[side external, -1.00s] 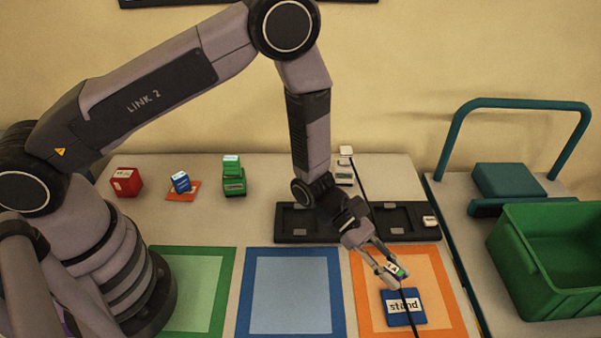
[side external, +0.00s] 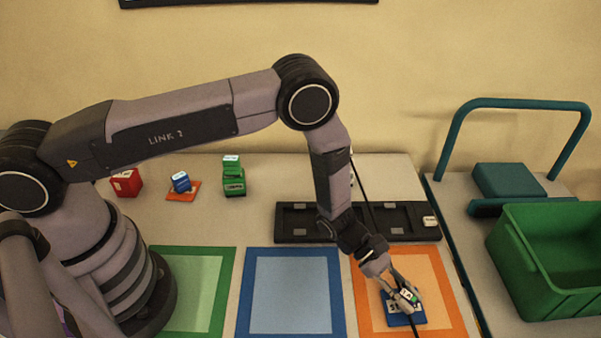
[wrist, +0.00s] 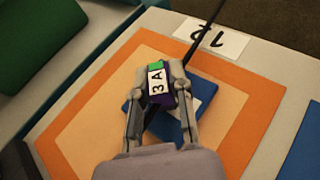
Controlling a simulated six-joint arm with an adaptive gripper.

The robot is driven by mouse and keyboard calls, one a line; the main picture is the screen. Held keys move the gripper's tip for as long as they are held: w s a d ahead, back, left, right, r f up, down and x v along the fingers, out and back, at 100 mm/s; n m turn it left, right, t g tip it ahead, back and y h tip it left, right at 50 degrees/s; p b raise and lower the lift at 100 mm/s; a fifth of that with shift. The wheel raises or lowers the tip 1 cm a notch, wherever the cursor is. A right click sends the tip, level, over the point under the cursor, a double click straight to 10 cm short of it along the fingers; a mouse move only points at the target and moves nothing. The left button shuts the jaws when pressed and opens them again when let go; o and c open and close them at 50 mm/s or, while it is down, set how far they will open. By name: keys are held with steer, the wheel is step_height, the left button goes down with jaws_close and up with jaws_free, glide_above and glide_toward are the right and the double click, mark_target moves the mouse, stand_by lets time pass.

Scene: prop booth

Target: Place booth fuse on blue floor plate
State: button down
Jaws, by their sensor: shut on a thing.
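My gripper (side external: 407,297) is shut on the booth fuse (wrist: 157,88), a small dark purple block with a green end and a white "3 A" label. In the wrist view the fuse sits between my two fingertips (wrist: 159,74). It is over a blue block labelled "stand" (side external: 416,318), which lies on the orange floor plate (side external: 363,300). The stand also shows behind the fuse in the wrist view (wrist: 203,88). I cannot tell whether fuse and stand touch. The blue floor plate (side external: 290,290) is bare, left of the orange one.
A green floor plate (side external: 198,290) lies further left. A black tray (side external: 300,222) lies behind the plates. A red block (side external: 127,182), a blue block (side external: 181,182) and green blocks (side external: 233,182) stand at the back. A green crate (side external: 560,262) is at right. A thin dark rod crosses near my gripper.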

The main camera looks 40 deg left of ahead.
steer(key=c, duration=1)
jaws_free()
steer(key=shift+c, duration=0.2)
steer(key=shift+a+r, duration=0.15)
steer(key=shift+a, duration=0.15)
steer(key=v, duration=1)
steer(key=shift+a+r, duration=0.15)
steer(key=shift+a, duration=0.2)
steer(key=shift+a+r, duration=0.2)
steer(key=shift+r, duration=0.1)
steer(key=s+a+r+m+g+y, duration=0.1)
steer(key=s+a+r+m, duration=0.15)
steer(key=r, duration=0.55)
steer(key=s+a+r+m+y, duration=0.1)
steer(key=s+a+r+m, duration=0.2)
steer(key=r, duration=0.4)
steer(key=s+a+r+m+g+y, duration=0.1)
steer(key=a+r+m, duration=0.1)
steer(key=r+m, duration=0.45)
steer(key=s+a+r+m+t+y, duration=0.3)
steer(key=s+a+r+y, duration=0.2)
steer(key=s+a, duration=0.3)
steer(key=s+a+r+m+t+y, duration=0.3)
steer(key=s+a+r, duration=0.4)
steer(key=a, duration=0.4)
steer(key=shift+s+a+r+t+y, duration=0.5)
steer(key=shift+t+y, duration=0.3)
steer(key=shift+y, duration=0.4)
